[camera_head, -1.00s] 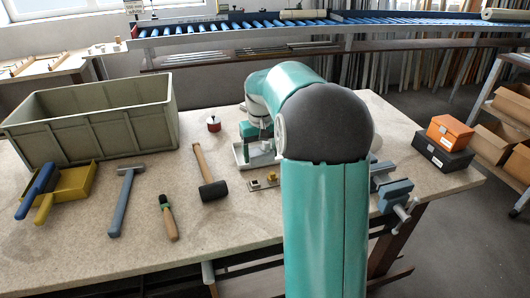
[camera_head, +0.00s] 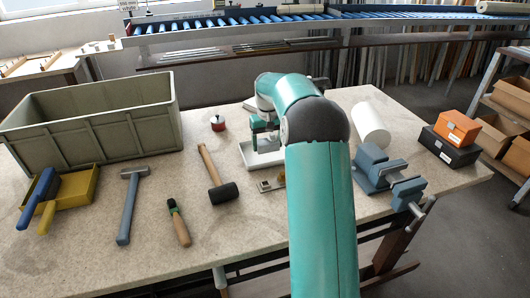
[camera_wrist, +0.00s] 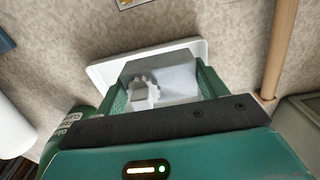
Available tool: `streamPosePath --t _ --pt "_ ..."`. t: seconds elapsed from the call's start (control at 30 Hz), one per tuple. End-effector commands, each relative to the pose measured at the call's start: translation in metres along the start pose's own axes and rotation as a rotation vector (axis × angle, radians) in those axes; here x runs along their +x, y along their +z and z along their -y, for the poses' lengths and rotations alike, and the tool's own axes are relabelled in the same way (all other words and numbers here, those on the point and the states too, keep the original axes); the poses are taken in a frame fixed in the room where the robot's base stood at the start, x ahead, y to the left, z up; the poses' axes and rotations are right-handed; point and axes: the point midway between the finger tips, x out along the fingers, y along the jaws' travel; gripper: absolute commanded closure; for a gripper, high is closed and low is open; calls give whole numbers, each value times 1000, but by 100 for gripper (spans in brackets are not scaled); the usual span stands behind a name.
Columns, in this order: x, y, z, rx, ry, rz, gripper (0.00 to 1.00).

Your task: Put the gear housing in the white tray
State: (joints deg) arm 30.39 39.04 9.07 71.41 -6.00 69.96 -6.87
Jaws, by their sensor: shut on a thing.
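The white tray (camera_head: 247,161) lies on the table near the middle, partly hidden by my arm in the head view. In the wrist view its rim (camera_wrist: 102,70) shows behind the gripper. My gripper (camera_wrist: 165,88) is shut on a grey gear housing (camera_wrist: 177,82), with a pale toothed part showing between the fingers. In the head view my gripper (camera_head: 265,142) points down over the tray. The housing overlaps the tray in the wrist view; I cannot tell whether it touches the tray's floor.
A mallet (camera_head: 222,192) lies left of the tray and a small metal plate (camera_head: 267,185) in front. A red round item (camera_head: 218,123) stands behind left. A white roll (camera_head: 371,126) and a blue-grey vise (camera_head: 374,170) are to the right. A large grey-green crate (camera_head: 85,140) stands far left.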

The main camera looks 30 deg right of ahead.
Motion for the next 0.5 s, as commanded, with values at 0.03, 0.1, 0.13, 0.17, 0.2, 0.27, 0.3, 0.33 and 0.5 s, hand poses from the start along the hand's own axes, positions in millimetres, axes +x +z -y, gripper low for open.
streamPosePath --t 0.03,0.1,0.13,0.17,0.2,0.27,0.3,0.33,0.5 --pt "10 -8 0 -1 -2 0 69" --pt "20 -18 -1 -1 -1 -1 69" --pt "25 -21 -1 -1 -1 0 69" --pt "27 -24 -2 -1 0 -1 69" --pt "31 -27 -2 -1 0 -1 69" --pt "33 -30 -2 0 0 -3 69" --pt "35 -32 -2 0 0 -3 69" --pt "36 -33 -2 0 0 -2 69" --pt "54 -37 -2 2 -1 1 69"
